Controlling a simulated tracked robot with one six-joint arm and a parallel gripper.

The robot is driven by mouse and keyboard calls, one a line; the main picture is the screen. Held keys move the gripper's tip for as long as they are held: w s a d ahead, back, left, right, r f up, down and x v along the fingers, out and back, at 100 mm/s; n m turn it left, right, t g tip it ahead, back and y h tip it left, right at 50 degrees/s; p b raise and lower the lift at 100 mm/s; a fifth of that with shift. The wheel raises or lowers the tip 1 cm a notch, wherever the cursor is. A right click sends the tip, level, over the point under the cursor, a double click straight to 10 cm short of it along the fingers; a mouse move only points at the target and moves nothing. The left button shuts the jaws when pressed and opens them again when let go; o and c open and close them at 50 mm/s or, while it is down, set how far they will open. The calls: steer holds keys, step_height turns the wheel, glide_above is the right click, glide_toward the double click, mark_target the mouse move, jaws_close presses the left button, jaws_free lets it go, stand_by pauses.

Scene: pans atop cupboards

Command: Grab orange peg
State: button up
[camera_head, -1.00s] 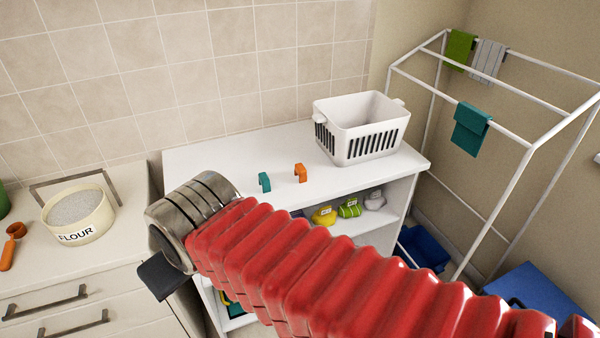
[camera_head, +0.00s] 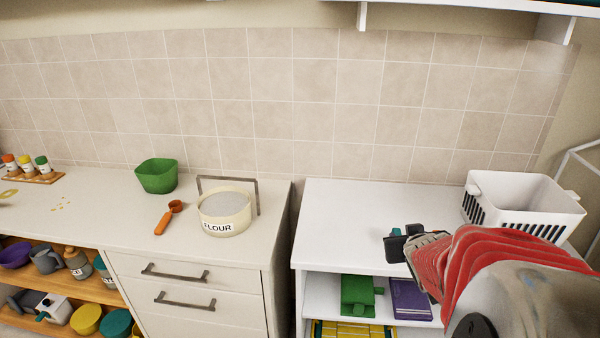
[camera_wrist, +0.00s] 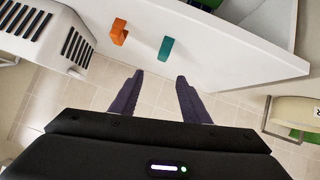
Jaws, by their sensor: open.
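The orange peg (camera_wrist: 119,31) stands on the white shelf top in the wrist view, up and left of my gripper's fingers. A teal peg (camera_wrist: 166,48) stands to its right, just beyond the gap between the fingers. My gripper (camera_wrist: 160,76) is open, with nothing between its two dark fingers. In the head view my gripper (camera_head: 393,245) is at the front edge of the white shelf top (camera_head: 345,215). A bit of the teal peg (camera_head: 396,232) shows behind it there. The orange peg is not visible in the head view, likely hidden behind my arm.
A white slotted basket (camera_head: 520,205) stands on the right of the shelf top. It also shows in the wrist view (camera_wrist: 45,40). A flour tub (camera_head: 226,208) and orange scoop (camera_head: 170,215) are on the left counter. The shelf top's left part is clear.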

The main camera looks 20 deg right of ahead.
steer(key=s+d+f+m+t, duration=0.1)
steer(key=s+d+f+t, duration=0.2)
steer(key=s+d+f, duration=0.3)
steer(key=s+d, duration=0.1)
steer(key=d, duration=0.3)
steer(key=shift+s+d+f+m, duration=0.15)
steer(key=shift+s+m, duration=0.2)
steer(key=shift+m, duration=0.05)
steer(key=x, duration=0.7)
steer(key=shift+w+d, duration=0.25)
steer(key=shift+w, duration=0.05)
steer(key=shift+w+d+f, duration=0.2)
steer(key=shift+w+d, duration=0.05)
steer(key=shift+w, duration=0.1)
steer(key=shift+x, duration=2.55)
steer(key=shift+d+r, duration=0.1)
steer(key=shift+r, duration=0.05)
